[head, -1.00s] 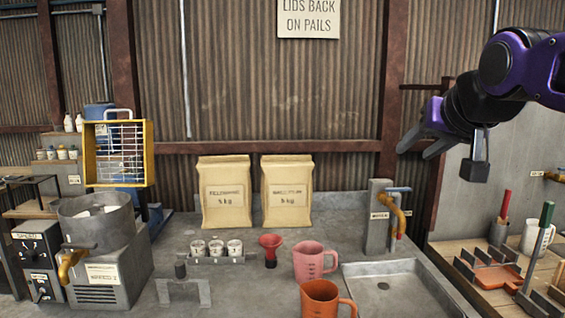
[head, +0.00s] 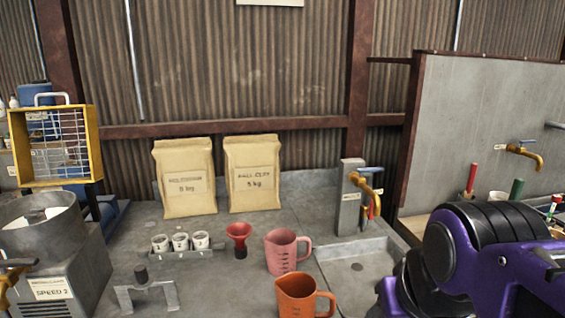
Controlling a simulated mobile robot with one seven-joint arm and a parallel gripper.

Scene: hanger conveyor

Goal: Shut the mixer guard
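The mixer guard (head: 93,146) is a yellow square frame with a wire grid and a pale handle on top. It stands raised and upright behind the grey mixer bowl (head: 40,228) at the left, so the bowl's top is open. The mixer body (head: 75,279) sits below the bowl, with a label reading SPEED 2. My gripper is outside the head view; only purple and black links of my arm show at the lower right, far from the guard.
A pink jug (head: 284,252), an orange jug (head: 300,296), a red funnel (head: 238,236) and small white cups (head: 180,242) stand on the bench right of the mixer. Two paper sacks (head: 252,172) stand behind. A sink (head: 352,264) and brass tap (head: 364,187) lie further right.

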